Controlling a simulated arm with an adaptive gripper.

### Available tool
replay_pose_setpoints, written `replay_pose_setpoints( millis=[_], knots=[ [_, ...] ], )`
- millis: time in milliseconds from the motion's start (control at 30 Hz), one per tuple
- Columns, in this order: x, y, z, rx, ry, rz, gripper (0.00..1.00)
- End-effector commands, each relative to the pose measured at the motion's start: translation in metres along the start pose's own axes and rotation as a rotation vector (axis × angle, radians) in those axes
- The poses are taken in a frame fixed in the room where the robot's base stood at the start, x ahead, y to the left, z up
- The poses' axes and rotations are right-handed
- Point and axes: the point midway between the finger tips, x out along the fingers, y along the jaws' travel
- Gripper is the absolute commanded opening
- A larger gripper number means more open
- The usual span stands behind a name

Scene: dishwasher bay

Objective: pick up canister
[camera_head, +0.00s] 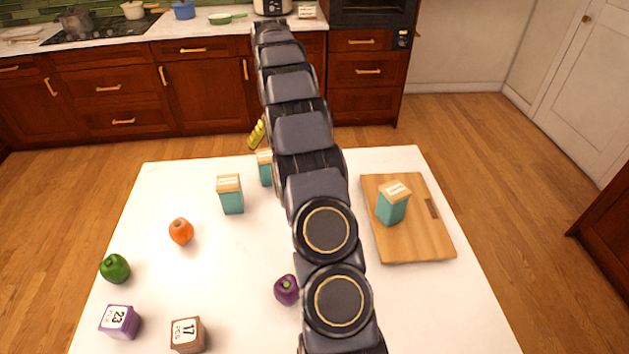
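Three teal canisters with wooden-looking, labelled lids show in the head view. One canister (232,201) stands upright on the left half of the white table. A second canister (265,172) stands behind it to the right, partly hidden by my arm. A third canister (392,208) stands on the wooden cutting board (408,245) at the right. The label text is too small to read. My arm runs from the bottom up through the middle of the view. I cannot make out my gripper or its fingers, so its relation to the canisters is not shown.
On the white table (225,290) are an orange fruit or vegetable (181,232), a green pepper (115,268), a purple vegetable (286,289), a purple block (120,322) and a brown block (187,335). A yellow object (256,134) shows beside my arm beyond the table's far edge.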

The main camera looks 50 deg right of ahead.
Motion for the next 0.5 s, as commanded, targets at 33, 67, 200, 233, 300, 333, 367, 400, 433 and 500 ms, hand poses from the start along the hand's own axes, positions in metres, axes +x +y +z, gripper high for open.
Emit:
replay_pose_setpoints(
  millis=[33,67,200,233,300,333,367,400,433,500],
  knots=[
    [0.017,0.020,-0.010,0.025,0.003,-0.005,0.99],
    [0.026,0.029,-0.014,0.036,0.003,-0.008,0.99],
    [0.058,0.069,-0.027,0.082,0.019,-0.018,0.99],
    [0.065,0.075,-0.029,0.090,0.020,-0.020,0.99],
    [0.074,0.088,-0.032,0.105,0.030,-0.023,0.99],
    [0.078,0.092,-0.032,0.109,0.030,-0.024,0.99],
    [0.082,0.096,-0.032,0.113,0.030,-0.026,0.99],
    [0.085,0.099,-0.033,0.117,0.033,-0.027,0.99],
    [0.086,0.101,-0.033,0.119,0.035,-0.027,0.99],
    [0.090,0.103,-0.034,0.121,0.037,-0.027,0.99]
  ],
)
